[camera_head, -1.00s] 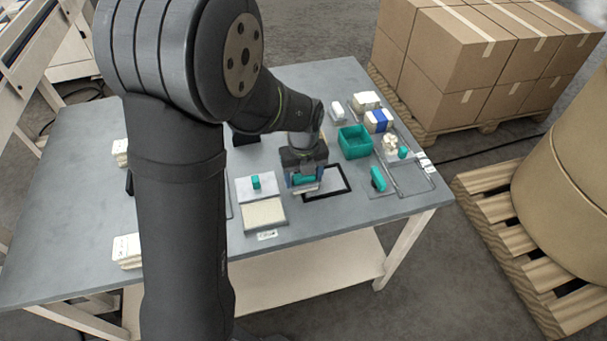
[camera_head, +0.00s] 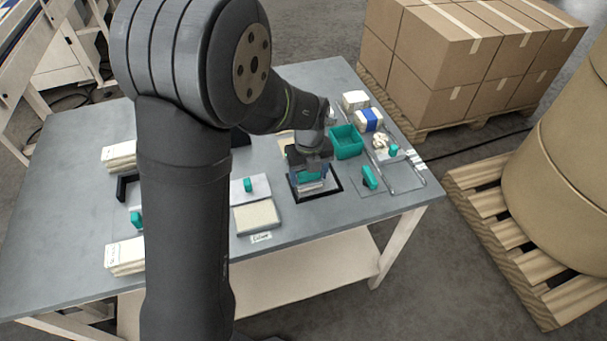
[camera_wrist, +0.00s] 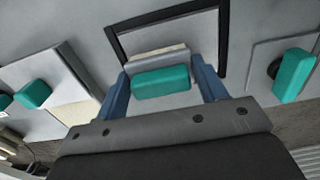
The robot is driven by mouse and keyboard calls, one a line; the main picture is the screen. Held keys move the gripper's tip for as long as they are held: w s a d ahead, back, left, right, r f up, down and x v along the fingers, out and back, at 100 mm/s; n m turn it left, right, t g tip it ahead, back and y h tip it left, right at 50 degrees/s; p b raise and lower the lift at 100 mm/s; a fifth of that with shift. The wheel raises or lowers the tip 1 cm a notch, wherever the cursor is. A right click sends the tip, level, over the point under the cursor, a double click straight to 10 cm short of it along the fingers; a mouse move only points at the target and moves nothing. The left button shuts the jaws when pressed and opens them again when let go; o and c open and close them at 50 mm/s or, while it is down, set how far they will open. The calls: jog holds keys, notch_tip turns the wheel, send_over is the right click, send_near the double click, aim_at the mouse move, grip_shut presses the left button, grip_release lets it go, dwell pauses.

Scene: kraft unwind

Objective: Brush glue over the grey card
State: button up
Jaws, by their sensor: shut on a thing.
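My gripper (camera_head: 310,178) is shut on a teal-handled brush (camera_wrist: 160,82), its blue fingers at either end of the handle. The brush has a grey body with a pale strip along its far edge. It is over a black rectangular frame (camera_wrist: 223,45) that lies on the table; the frame also shows in the head view (camera_head: 322,198). A plain grey surface (camera_wrist: 165,38) shows inside the frame, probably the grey card. My gripper and the brush hide part of it. I cannot tell whether the brush touches it, and no glue is clearly visible.
Left of the frame are a pale plate with a teal knob (camera_head: 249,185) and a cream pad (camera_head: 258,217). To the right are a teal bin (camera_head: 346,143) and another teal-handled piece (camera_head: 370,178). Card stacks (camera_head: 125,255) stand on the left of the table (camera_head: 80,210).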

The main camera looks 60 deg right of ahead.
jog(key=shift+s+d+f, duration=0.15)
jog(key=shift+s+d, duration=2.4)
jog(key=shift+s, duration=0.1)
jog(key=shift+w+a, duration=0.1)
jog(key=shift+w, duration=0.1)
jog(key=shift+w+a, duration=3.8)
jog(key=shift+w+d, duration=0.45)
jog(key=shift+d, duration=0.1)
jog(key=shift+s+d, duration=2.65)
jog(key=shift+s, duration=0.05)
jog(key=shift+s+d, duration=1.15)
jog(key=shift+s, duration=0.1)
jog(key=shift+w+a, duration=0.15)
